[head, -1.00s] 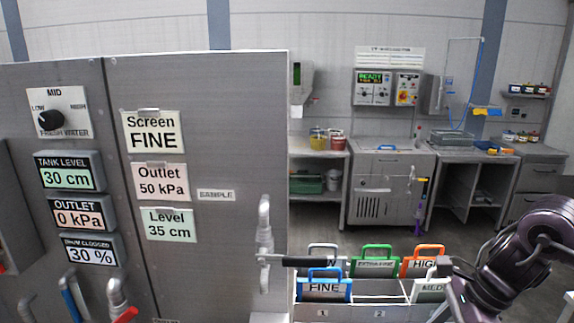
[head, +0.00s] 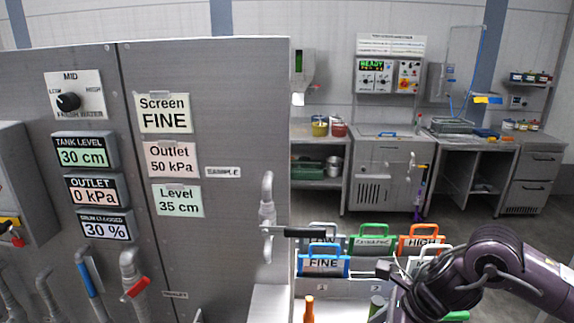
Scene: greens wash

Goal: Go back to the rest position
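My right arm reaches in from the right edge, dark purple, bent over the right part of the screen rack (head: 345,287). Its end is by the rack's right side, and I cannot make out the fingers or whether they hold anything. My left gripper is out of view. The rack holds handled cards: a blue-handled FINE (head: 323,264), a grey-handled LOW (head: 318,239), a green-handled one (head: 373,243) and an orange-handled HIGH (head: 421,244). My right arm covers part of the rack's right side.
A grey panel (head: 225,110) with a MID knob (head: 68,101), displays and labels fills the left. A black-handled sample valve (head: 300,232) sticks out from it towards the rack.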

